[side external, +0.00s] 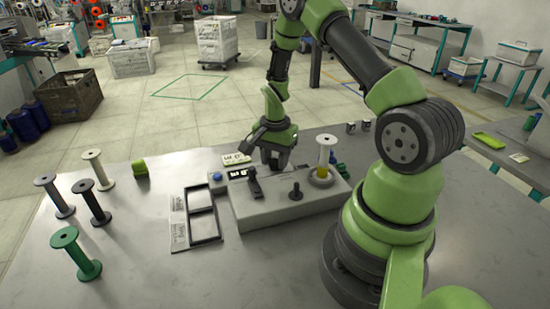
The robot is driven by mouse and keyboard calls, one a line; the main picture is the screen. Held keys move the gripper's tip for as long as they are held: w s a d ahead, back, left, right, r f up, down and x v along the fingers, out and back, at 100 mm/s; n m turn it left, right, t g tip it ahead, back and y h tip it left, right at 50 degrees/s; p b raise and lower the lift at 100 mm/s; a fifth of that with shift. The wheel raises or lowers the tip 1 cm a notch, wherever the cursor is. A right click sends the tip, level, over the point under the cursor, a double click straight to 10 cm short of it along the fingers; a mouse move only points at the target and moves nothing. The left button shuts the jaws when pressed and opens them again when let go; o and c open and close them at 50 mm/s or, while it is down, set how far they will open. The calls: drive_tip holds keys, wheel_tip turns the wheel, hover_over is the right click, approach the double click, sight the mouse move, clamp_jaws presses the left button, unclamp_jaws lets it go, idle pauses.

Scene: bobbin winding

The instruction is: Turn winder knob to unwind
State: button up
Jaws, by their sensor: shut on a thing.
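The winder (285,209) is a light grey box on the metal table. My gripper (274,165) points down at the back of the winder, with its jaws closed on the winder knob, which the fingers hide almost wholly. The knob's angle cannot be seen. A black lever (254,186) stands on the winder's left front, a short black spindle (295,192) on its front right. A bobbin with yellow thread (322,172) stands upright on the winder's right end. A small dark display is partly visible behind the lever.
Several empty bobbins stand on the left, including a green one (75,252) and a white one (97,169). A black two-part frame (203,214) lies left of the winder. The front of the table is clear.

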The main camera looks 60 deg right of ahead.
sight(275, 159)
drive_tip(key=o, duration=0.9)
drive_tip(key=shift+o, duration=0.2)
wheel_tip(275, 159, up, 10)
drive_tip(key=s+a+r+n+t, duration=0.1)
drive_tip(key=a+r+n+t, duration=0.3)
drive_tip(key=a+r, duration=0.65)
drive_tip(key=s+a+r+n+t+y, duration=0.2)
drive_tip(key=s+a+r+n+t, duration=0.1)
drive_tip(key=s+a+r+n, duration=0.5)
drive_tip(key=s+a+n, duration=0.1)
drive_tip(key=s, duration=0.2)
drive_tip(key=shift+s+n, duration=0.2)
drive_tip(key=shift+n, duration=0.2)
